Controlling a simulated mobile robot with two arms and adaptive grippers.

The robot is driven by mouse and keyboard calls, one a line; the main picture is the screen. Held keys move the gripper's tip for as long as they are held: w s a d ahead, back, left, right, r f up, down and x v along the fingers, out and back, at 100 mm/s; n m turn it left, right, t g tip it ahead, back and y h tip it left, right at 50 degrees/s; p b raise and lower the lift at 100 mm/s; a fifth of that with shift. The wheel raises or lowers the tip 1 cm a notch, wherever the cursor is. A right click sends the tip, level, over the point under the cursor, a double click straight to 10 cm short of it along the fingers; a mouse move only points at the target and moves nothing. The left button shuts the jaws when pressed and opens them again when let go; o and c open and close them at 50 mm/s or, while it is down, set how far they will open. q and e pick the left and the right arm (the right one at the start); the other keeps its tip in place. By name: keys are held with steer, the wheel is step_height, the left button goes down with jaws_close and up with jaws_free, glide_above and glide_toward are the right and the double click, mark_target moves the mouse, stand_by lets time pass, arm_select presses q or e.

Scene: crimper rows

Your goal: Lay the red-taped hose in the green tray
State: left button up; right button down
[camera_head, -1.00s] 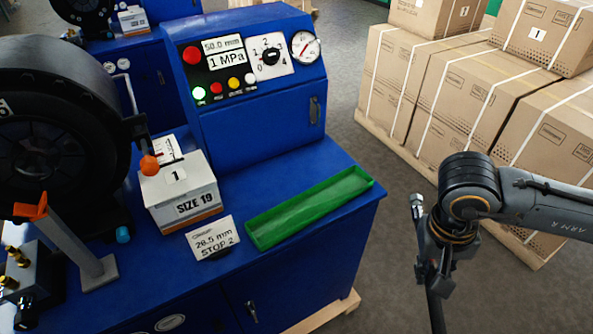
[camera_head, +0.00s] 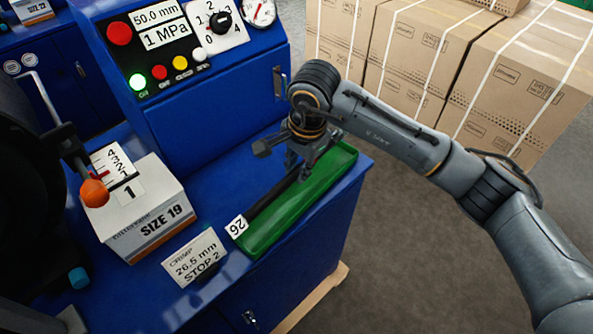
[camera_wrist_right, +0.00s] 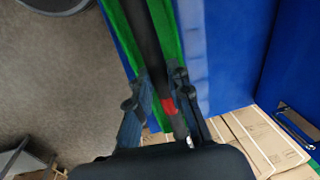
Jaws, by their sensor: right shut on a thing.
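The green tray (camera_head: 318,195) lies along the right part of the blue machine's top. My right gripper (camera_head: 300,166) is over the tray's far half, shut on a black hose (camera_head: 268,205). The hose runs lengthwise along the tray, nearer its left wall in the head view, with a white "26" tag (camera_head: 237,226) at its near end. In the right wrist view, red tape (camera_wrist_right: 168,105) shows on the hose (camera_wrist_right: 146,45) between the fingers, with green tray (camera_wrist_right: 170,30) on both sides. I cannot tell whether the hose touches the tray floor. My left gripper is out of view.
A "SIZE 19" box (camera_head: 150,215) and a "26.5 mm STOP 2" card (camera_head: 196,257) stand left of the tray. The control panel (camera_head: 190,45) rises behind. Strapped cartons (camera_head: 440,65) stand beyond the machine, with open floor at right.

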mark_target(295, 197)
steer(key=shift+w+a+f, duration=0.15)
steer(key=shift+a+f, duration=0.05)
steer(key=shift+a, duration=0.1)
steer(key=shift+f, duration=0.3)
step_height(295, 197, down, 4)
steer(key=shift+d+r+b, duration=0.1)
steer(key=shift+r+b, duration=0.05)
steer(key=shift+b, duration=0.6)
steer(key=shift+f+b, duration=0.3)
steer(key=shift+f, duration=0.55)
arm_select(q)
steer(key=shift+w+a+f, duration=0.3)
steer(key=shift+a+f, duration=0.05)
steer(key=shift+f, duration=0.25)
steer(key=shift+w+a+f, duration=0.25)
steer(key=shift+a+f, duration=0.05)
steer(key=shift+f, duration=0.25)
arm_select(e)
steer(key=shift+f, duration=0.15)
arm_select(q)
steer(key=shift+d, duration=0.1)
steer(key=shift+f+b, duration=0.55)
steer(key=shift+b, duration=0.05)
arm_select(e)
steer(key=shift+f, duration=0.55)
steer(key=c, duration=1.2)
jaws_free()
steer(key=shift+o, duration=0.2)
